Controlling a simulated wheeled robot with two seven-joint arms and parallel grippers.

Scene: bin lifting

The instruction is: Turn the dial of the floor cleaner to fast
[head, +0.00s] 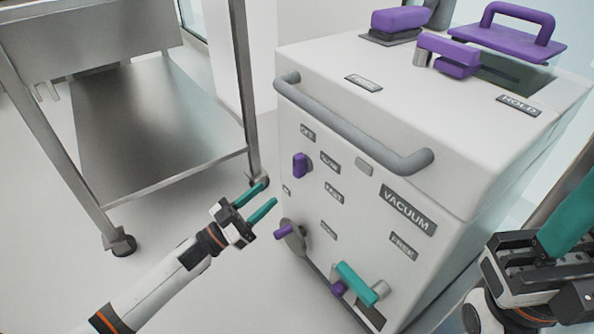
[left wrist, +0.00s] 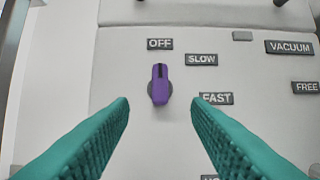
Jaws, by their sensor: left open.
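The floor cleaner (head: 440,110) is a large white box-shaped machine. Its purple dial (head: 300,165) is on the front panel, below the OFF label (head: 307,132). In the left wrist view the dial (left wrist: 159,84) is upright, with its dark mark at the top toward OFF. The SLOW label (left wrist: 201,59) and FAST label (left wrist: 216,98) are to its right. My left gripper (head: 268,195) is open and empty, pointed at the panel, apart from the dial. In the left wrist view its fingers (left wrist: 160,104) flank the dial's line. My right gripper (head: 568,222) is partly cut off at the right edge.
A grey handle bar (head: 350,125) sticks out above the dial. Lower on the panel are another purple knob (head: 284,231) and a teal lever (head: 356,284). A metal cart (head: 150,130) stands to the left. Open floor lies between the cart and the cleaner.

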